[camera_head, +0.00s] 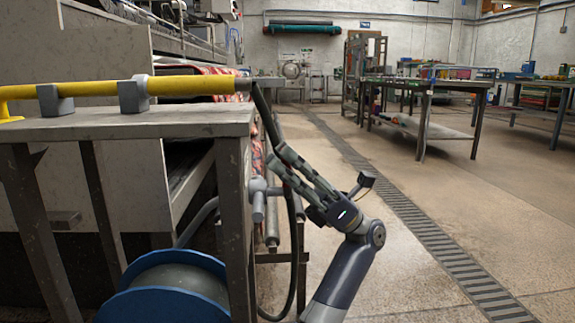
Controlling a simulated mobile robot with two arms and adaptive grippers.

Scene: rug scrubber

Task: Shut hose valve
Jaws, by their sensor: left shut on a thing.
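A grey hose valve (258,199) sits at the right side of the metal table, beside its leg. A black hose (294,235) hangs from the end of the yellow wand (190,86) on the tabletop and loops down past the valve. My left gripper (279,158) is up and to the right of the valve. Its fingers close on the hose where it crosses them, though the exact contact is partly hidden. In the picture the fingertips are apart from the valve body. My right gripper is not in view.
The metal table (125,123) stands at the left, with a blue hose reel (168,287) below it. A large machine (100,40) is behind. Workbenches (425,90) stand at the back right. The floor right of a drain grate (400,205) is clear.

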